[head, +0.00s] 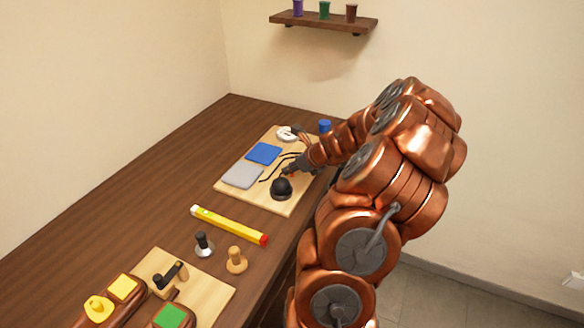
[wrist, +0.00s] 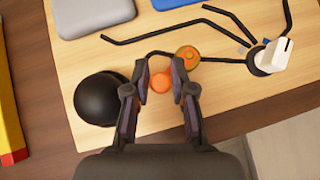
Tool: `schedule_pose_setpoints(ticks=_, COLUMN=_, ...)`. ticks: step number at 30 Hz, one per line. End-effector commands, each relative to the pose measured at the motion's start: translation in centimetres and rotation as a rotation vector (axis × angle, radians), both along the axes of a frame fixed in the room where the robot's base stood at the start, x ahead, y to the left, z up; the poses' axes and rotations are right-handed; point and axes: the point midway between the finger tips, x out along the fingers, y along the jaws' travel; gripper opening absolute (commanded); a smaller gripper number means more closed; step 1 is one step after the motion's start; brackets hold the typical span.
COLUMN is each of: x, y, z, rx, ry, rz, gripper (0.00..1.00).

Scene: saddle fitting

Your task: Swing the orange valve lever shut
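The orange valve lever (wrist: 162,84) shows in the wrist view on the wooden board (wrist: 240,95). Its round pivot end (wrist: 187,56) has an olive-yellow centre and sits on a black line; its rounded outer end lies toward the lower left. My gripper (wrist: 162,75) is open above the board, with one finger on each side of the lever's outer end. I cannot tell whether either finger touches it. In the head view my gripper (head: 291,168) reaches over the board (head: 292,207) and mostly hides the lever.
A black ball-shaped knob (wrist: 101,98) is close to the left finger. A white-handled knob (wrist: 270,58) stands at right. Grey (head: 242,176) and blue (head: 263,153) pads lie on the board. A yellow bar (head: 228,224) and several pegs and blocks are nearer on the table.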

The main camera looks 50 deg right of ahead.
Motion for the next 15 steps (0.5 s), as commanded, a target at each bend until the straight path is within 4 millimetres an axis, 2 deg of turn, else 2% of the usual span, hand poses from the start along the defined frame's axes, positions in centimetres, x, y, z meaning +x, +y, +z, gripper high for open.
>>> schedule_pose_setpoints(ticks=1, x=0.0, y=0.0, z=0.0, rx=0.0, ry=0.0, rz=0.0, gripper=0.16)
schedule_pose_setpoints(ticks=6, x=0.0, y=0.01, z=0.0, rx=0.0, ry=0.0, rz=0.0, gripper=0.0)
schedule_pose_setpoints(ticks=15, x=-0.03, y=-0.05, z=0.01, rx=-0.001, ry=0.001, rz=0.008, gripper=0.0)
